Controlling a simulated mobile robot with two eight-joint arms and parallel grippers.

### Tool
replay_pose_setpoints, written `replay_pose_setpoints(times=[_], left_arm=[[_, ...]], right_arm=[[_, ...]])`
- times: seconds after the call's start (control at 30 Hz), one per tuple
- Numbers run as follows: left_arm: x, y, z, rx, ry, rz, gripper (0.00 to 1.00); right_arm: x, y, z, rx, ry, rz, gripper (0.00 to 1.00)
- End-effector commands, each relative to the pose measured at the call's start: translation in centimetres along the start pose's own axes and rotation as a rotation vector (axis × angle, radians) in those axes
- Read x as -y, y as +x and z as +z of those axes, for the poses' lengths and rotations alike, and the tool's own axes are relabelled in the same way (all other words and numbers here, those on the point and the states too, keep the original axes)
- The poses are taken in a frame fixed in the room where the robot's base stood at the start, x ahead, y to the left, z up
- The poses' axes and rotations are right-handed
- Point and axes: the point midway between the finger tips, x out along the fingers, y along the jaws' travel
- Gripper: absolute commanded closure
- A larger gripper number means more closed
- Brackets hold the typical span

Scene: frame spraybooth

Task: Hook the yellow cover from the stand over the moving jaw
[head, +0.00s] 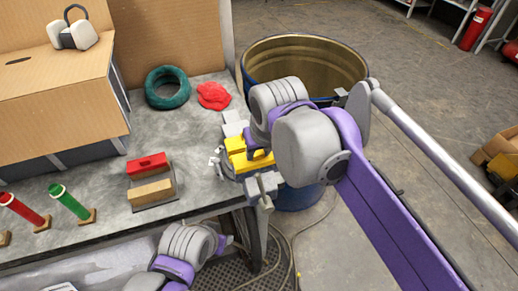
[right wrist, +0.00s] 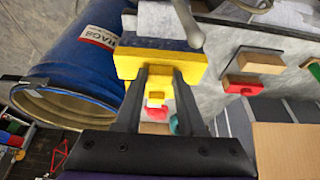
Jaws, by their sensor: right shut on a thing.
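My right gripper (right wrist: 160,72) is shut on a yellow cover (right wrist: 143,59), which lies across its fingertips. In the head view the held cover (head: 249,164) is at the vise, close to the moving jaw on the handle side. A grey vise part (right wrist: 156,20) and the handle (right wrist: 190,22) show just beyond it. I cannot tell whether the cover touches or sits over the jaw. A second yellow piece (head: 235,145) is at the vise's far jaw.
A blue drum (head: 305,62) stands right behind the vise, off the bench edge. A green ring (head: 167,88) and red cloth (head: 213,96) lie behind. Red and green cylinders (head: 70,202) stand at left. A cardboard box (head: 60,75) is at back left.

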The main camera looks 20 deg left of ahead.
Motion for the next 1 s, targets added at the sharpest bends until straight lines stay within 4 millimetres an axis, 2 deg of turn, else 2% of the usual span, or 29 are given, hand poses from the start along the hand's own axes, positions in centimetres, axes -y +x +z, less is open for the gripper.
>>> replay_pose_setpoints(times=[0.53,0.87,0.9,1.0], left_arm=[[0.0,0.7,0.6,0.004,0.000,0.000,0.50],[0.0,0.7,0.6,0.004,0.000,0.000,0.50],[0.0,0.7,0.6,0.004,0.000,0.000,0.50],[0.0,0.7,0.6,0.004,0.000,0.000,0.50]], right_arm=[[0.0,1.3,0.6,0.000,0.000,0.000,1.00],[0.0,1.4,0.6,0.000,0.000,0.000,1.00],[0.0,1.4,0.6,0.000,0.000,0.000,0.56],[0.0,1.4,0.6,0.000,0.000,0.000,0.38]])
